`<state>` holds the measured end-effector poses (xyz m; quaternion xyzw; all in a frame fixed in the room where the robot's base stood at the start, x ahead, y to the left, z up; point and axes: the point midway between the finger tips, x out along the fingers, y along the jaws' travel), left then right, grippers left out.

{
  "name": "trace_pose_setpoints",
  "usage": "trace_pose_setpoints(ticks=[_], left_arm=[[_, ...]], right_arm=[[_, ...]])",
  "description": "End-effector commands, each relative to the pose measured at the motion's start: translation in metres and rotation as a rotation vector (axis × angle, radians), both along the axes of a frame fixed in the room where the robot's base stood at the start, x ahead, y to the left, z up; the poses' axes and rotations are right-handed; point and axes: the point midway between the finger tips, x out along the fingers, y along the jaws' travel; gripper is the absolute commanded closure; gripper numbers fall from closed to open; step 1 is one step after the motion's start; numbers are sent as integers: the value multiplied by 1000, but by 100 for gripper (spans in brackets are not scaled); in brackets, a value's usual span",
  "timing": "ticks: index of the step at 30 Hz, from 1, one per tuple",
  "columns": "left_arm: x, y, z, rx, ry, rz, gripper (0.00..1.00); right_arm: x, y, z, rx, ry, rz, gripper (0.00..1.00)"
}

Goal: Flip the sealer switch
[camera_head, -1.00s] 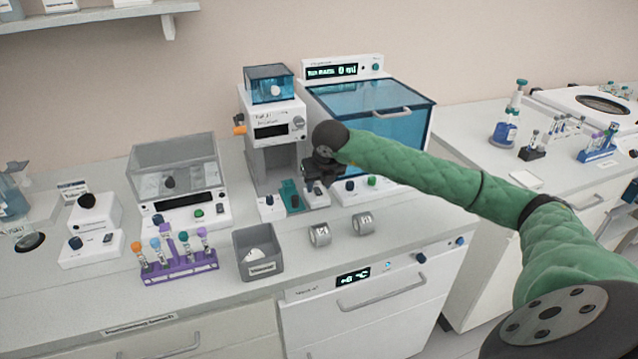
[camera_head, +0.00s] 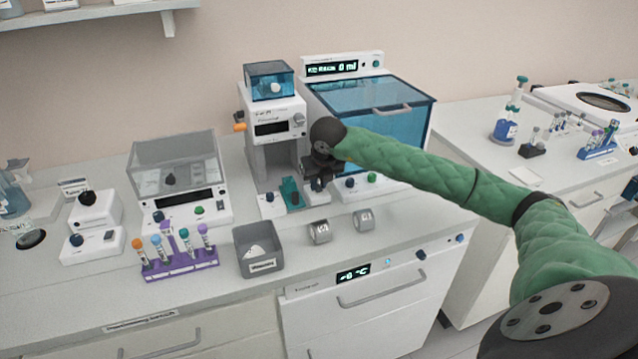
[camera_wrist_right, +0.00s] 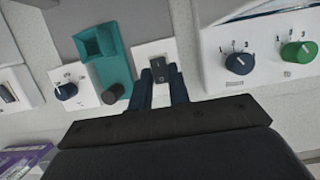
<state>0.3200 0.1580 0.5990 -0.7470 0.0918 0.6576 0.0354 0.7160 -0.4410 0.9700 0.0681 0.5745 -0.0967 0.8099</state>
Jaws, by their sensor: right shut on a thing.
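The sealer (camera_head: 280,127) is a white upright machine with a dark display, a blue-tinted top box and a teal holder (camera_head: 290,192) at its base. The holder also shows in the right wrist view (camera_wrist_right: 108,55). The sealer switch (camera_wrist_right: 159,70) is a small dark rocker on a white plate, right of the holder. My right gripper (camera_wrist_right: 160,86) is at the switch, its two dark fingers on either side of it, shut on it. In the head view the right gripper (camera_head: 317,182) stands at the sealer's front right and partly hides the switch. My left gripper is out of view.
A blue-lidded machine (camera_head: 370,100) stands close on the right, its dark knob (camera_wrist_right: 239,62) and green knob (camera_wrist_right: 298,51) near the gripper. A grey bin (camera_head: 258,262), two metal rings (camera_head: 320,232) and a purple tube rack (camera_head: 180,262) stand in front.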

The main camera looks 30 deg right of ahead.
Motion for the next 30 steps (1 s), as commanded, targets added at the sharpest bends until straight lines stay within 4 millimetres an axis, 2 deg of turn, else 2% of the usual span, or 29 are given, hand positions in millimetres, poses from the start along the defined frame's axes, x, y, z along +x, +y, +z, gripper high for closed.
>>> trace_pose_setpoints(ticks=[7, 12, 16, 24, 25, 27, 30], left_arm=[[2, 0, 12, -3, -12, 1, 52], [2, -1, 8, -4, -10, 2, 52], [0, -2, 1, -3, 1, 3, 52], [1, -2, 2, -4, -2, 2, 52], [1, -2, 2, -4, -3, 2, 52], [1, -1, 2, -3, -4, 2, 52], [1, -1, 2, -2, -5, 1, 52]], right_arm=[[7, -1, 2, 41, 165, -1, 100], [9, -2, 3, 60, 244, -1, 100], [9, -2, 3, 64, 265, 0, 100], [9, -3, 3, 64, 265, 0, 100], [9, -3, 3, 64, 265, 0, 76], [9, -2, 3, 64, 265, 0, 62], [9, -2, 2, 65, 265, 0, 60]])
